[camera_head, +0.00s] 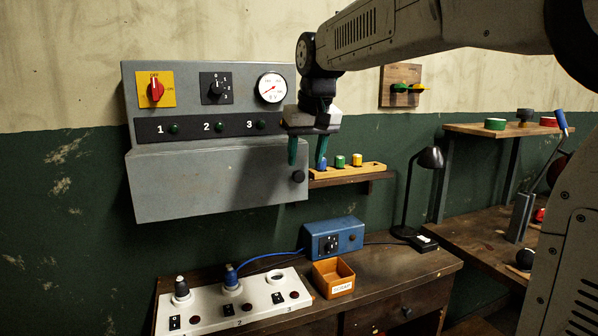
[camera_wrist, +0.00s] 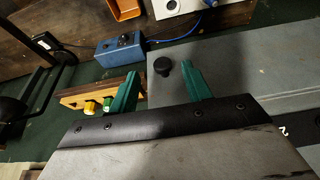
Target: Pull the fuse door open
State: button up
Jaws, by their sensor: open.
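The fuse door (camera_head: 210,180) is the plain grey panel on the lower part of the grey wall cabinet (camera_head: 185,80). It looks closed against the cabinet. A black round knob (camera_head: 298,176) sits at its right end. My gripper (camera_head: 307,162) has green fingers and is open and empty, just above the knob in the head view. In the wrist view, the knob (camera_wrist: 162,66) shows between and slightly beyond the two fingertips of my gripper (camera_wrist: 163,76). The door's grey face (camera_wrist: 235,65) lies to the right there. I see no contact between fingers and knob.
A wooden shelf (camera_head: 350,170) with blue, green and yellow fuses is right of the door, close to my gripper. Below are a white socket panel (camera_head: 245,312), a blue box (camera_head: 333,238) and an orange scrap bin (camera_head: 320,284). A black lamp (camera_head: 408,200) stands right. Space before the door looks clear.

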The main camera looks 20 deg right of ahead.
aim_at(300, 173)
jog(key=shift+t, duration=0.3)
jog(key=x, duration=0.4)
jog(key=w+x, duration=0.1)
jog(key=x, duration=0.1)
jog(key=shift+w+r, duration=0.15)
jog(key=shift+w, duration=0.05)
grip_shut()
jog(key=shift+s, duration=0.1)
